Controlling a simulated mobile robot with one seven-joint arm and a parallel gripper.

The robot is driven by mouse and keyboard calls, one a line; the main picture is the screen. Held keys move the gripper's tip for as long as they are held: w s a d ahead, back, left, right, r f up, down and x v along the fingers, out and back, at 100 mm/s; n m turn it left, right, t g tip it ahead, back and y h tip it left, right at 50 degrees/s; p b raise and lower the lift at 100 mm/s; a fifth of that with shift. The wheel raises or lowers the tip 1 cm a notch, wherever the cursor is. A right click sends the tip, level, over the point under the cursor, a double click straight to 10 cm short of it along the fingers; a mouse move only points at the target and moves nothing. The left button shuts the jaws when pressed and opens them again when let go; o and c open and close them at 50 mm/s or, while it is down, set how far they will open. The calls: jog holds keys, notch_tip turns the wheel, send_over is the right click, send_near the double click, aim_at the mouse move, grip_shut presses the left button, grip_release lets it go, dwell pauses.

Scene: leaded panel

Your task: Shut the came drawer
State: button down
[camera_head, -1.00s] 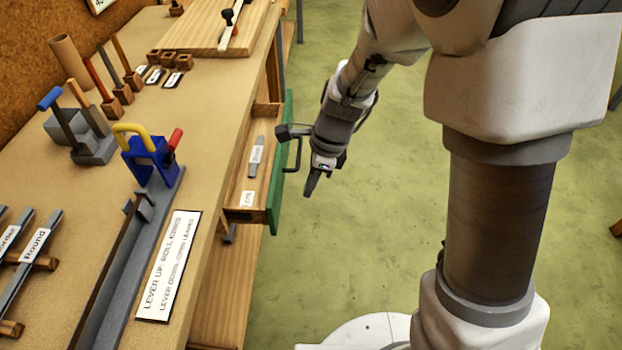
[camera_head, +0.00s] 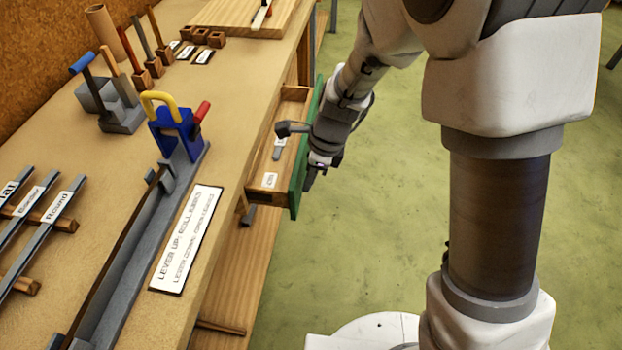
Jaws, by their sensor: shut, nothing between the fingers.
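The came drawer (camera_head: 299,190) stands open, pulled out to the right from under the bench top. Its front is green, its inside is pale wood. A grey strip (camera_head: 279,150) and a small white label (camera_head: 270,180) show inside it. My gripper (camera_head: 309,186) is shut and empty, pointing down at the outer side of the green front, close to it. I cannot tell whether it touches the front. The drawer's handle is hidden behind my gripper and wrist.
The bench top (camera_head: 120,190) holds a blue lever tool (camera_head: 175,128) with yellow and red handles, a sign (camera_head: 187,238), labelled strips (camera_head: 50,215) and several small tools in wooden blocks. A shelf (camera_head: 235,290) lies below. Green floor (camera_head: 380,230) is clear right of the drawer.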

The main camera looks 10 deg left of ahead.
jog(key=p, duration=0.6)
send_over(263, 175)
jog(key=s+d, duration=0.3)
jog(key=s, duration=0.1)
jog(key=shift+w+a+r, duration=0.1)
jog(key=shift+r, duration=0.15)
jog(key=shift+a+f, duration=0.2)
jog(key=shift+a, duration=0.45)
